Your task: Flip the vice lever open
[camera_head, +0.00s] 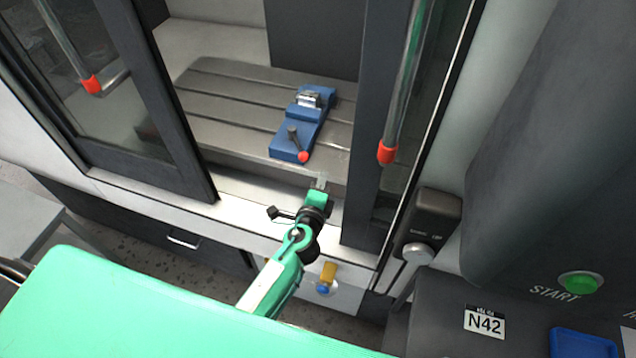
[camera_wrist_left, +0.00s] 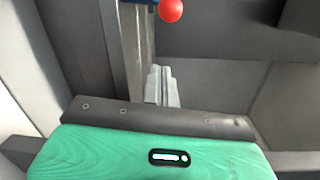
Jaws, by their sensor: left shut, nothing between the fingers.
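The blue vice (camera_head: 313,131) sits on the grey slotted machine bed. Its dark lever (camera_head: 296,141) ends in a red ball knob (camera_head: 303,157) at the vice's near end, pointing toward the front of the machine. The red knob also shows at the top of the left wrist view (camera_wrist_left: 170,10), with only a sliver of blue beside it. My left gripper (camera_head: 320,184) is shut and empty, just in front of the bed, below and slightly right of the knob and apart from it. Its closed fingers show in the left wrist view (camera_wrist_left: 162,86). My right gripper is not in view.
The grey bed (camera_head: 235,115) lies between a left sliding door (camera_head: 180,150) and a dark right door frame (camera_head: 372,215), both with red-capped handles. Below the sill is a yellow-handled valve (camera_head: 328,272). A control panel with a green START button (camera_head: 580,282) stands at right.

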